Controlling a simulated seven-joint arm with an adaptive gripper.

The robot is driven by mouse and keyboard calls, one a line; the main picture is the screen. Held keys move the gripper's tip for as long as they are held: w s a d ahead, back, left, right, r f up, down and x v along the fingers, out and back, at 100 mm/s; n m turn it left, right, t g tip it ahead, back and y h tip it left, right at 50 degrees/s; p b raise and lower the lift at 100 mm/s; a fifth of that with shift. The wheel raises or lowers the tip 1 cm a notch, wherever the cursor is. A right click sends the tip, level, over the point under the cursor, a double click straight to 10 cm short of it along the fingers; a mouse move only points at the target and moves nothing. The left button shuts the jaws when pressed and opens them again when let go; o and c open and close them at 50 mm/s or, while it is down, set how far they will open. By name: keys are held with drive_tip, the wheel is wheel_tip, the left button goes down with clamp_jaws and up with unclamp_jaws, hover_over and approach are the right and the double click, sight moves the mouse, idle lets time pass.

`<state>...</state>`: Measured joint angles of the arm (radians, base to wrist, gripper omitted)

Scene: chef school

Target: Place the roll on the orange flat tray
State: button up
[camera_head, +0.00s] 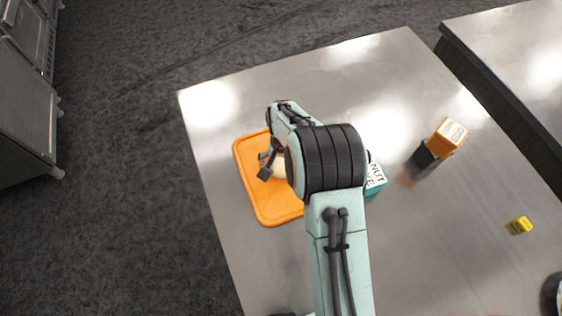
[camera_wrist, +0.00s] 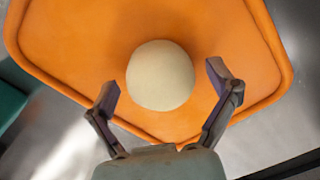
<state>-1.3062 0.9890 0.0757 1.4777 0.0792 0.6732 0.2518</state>
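The orange flat tray (camera_head: 268,211) lies on the steel table, left of my arm in the head view. It fills much of the wrist view (camera_wrist: 84,46). The roll (camera_wrist: 160,75) is a pale, round piece over the tray. In the head view the roll (camera_head: 279,168) is partly hidden behind my arm and gripper. My gripper (camera_wrist: 164,82) is open, with one finger on each side of the roll and a visible gap on both sides. In the head view my gripper (camera_head: 266,166) is over the tray. I cannot tell whether the roll touches the tray.
A teal box (camera_head: 375,180) with lettering stands right of my arm, partly hidden. An orange and black carton (camera_head: 447,138) stands farther right. A small yellow item (camera_head: 521,225) and a dark round dish (camera_head: 556,295) are at the right. The table's far left area is clear.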

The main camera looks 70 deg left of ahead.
sight(281, 162)
wheel_tip(281, 162, up, 12)
drive_tip(key=w+d+r+m, duration=0.2)
drive_tip(key=w+d+r, duration=0.4)
drive_tip(key=d, duration=0.5)
drive_tip(key=w+d+r+m, duration=0.3)
drive_tip(key=w+d+r, duration=0.3)
drive_tip(key=d, duration=0.4)
drive_tip(key=s+d+r+m, duration=0.1)
drive_tip(key=s+d+m, duration=0.15)
drive_tip(key=d, duration=1.15)
drive_tip(key=s+d+f+m, duration=0.1)
drive_tip(key=s+d+m, duration=0.2)
drive_tip(key=s+d, duration=0.4)
drive_tip(key=shift+d+f+y, duration=0.2)
drive_tip(key=shift+f+y, duration=0.1)
drive_tip(key=shift+y, duration=0.1)
drive_tip(key=shift+w, duration=0.1)
